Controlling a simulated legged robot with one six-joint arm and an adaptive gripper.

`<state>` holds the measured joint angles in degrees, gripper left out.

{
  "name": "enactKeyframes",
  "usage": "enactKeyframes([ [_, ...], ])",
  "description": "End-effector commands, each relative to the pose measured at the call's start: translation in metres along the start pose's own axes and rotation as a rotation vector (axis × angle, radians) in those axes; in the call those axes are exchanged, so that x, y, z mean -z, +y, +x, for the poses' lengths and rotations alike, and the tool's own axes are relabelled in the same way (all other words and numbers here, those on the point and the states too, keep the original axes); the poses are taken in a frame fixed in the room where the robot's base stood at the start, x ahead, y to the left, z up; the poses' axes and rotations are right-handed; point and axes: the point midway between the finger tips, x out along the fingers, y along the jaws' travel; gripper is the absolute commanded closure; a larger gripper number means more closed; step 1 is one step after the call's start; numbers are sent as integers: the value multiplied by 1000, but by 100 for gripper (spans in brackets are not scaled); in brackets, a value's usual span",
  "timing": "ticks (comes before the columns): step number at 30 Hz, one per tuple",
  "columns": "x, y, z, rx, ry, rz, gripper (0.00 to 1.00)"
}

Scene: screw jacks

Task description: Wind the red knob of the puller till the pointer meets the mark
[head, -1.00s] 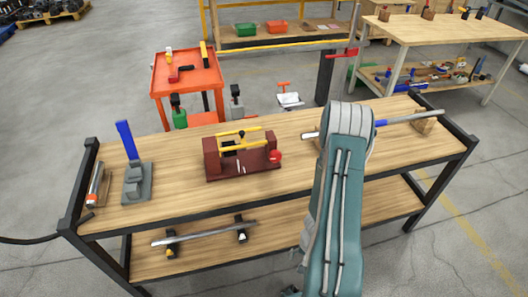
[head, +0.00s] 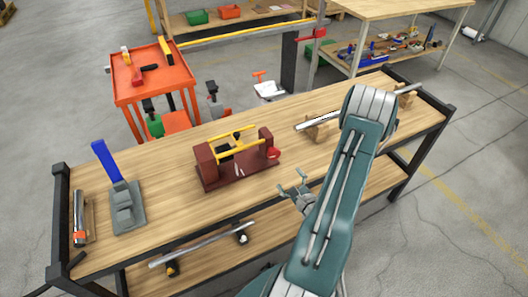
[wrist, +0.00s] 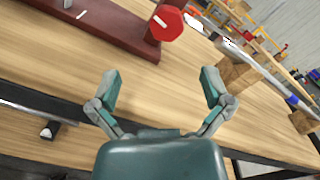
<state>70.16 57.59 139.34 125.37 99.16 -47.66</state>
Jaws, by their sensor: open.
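The puller (head: 238,170) is a dark red frame with yellow bars, standing on the bench top left of my arm. Its red knob (head: 273,153) is at its right end. In the wrist view the hexagonal red knob (wrist: 165,24) is at the top centre, beyond my fingertips, beside part of the dark red base (wrist: 120,30). A short white line (wrist: 82,15) shows on that base. The pointer and mark are too small to tell apart. My gripper (head: 291,182) is open and empty near the bench's front edge, in front of the knob and apart from it; its spread fingers show in the wrist view (wrist: 160,76).
A metal bar on wooden blocks (head: 318,130) lies right of the puller, partly behind my arm. A grey device with a blue lever (head: 124,210) stands at the left. An orange cart (head: 150,85) is behind the bench. Bare bench top lies around the puller's front.

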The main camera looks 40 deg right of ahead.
Motion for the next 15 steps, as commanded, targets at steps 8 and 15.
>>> enactKeyframes([
  [8, -1, -5, 23, 23, -6, -2, 1],
  [15, -2, -6, 68, 21, -6, -3, 1],
])
